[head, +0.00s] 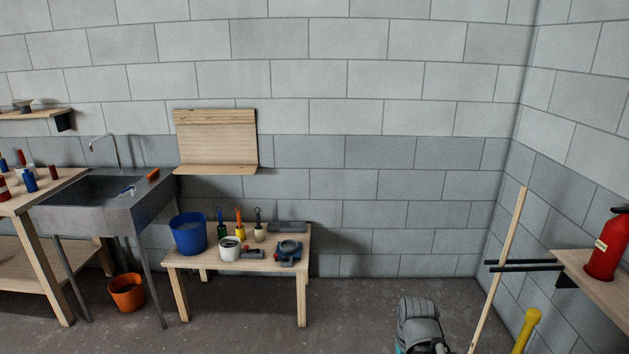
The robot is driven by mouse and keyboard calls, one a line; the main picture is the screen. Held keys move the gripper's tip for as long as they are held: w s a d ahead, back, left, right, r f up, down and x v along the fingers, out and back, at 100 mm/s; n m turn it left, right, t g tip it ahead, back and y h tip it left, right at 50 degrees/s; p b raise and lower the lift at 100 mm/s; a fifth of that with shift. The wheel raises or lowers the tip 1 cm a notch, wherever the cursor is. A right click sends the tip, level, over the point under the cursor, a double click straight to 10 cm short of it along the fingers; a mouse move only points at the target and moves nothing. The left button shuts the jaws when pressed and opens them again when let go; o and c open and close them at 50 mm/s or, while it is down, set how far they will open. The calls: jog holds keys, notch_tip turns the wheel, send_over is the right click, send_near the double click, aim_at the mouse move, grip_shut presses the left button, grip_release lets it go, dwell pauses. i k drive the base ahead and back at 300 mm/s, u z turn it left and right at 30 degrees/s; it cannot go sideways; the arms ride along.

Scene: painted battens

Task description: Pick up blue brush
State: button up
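An upright item with a dark blue top and green lower part (221,224) stands on the low wooden table (200,262), right of the blue bucket (188,234). I cannot tell whether it is a brush. My gripper is not in view, so its state does not show.
Similar upright items (239,225) and a white pot (230,248) stand on the low table. An orange bucket (127,293) is under the sink (105,205). A leaning pole (500,265) and a shelf with a red extinguisher (606,250) are right. Open floor lies right of the table.

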aim_at(220, 218)
jog(key=u, duration=0.05)
jog(key=i, duration=0.75)
jog(key=u, duration=0.5)
jog(key=i, duration=1.25)
jog(key=u, duration=0.6)
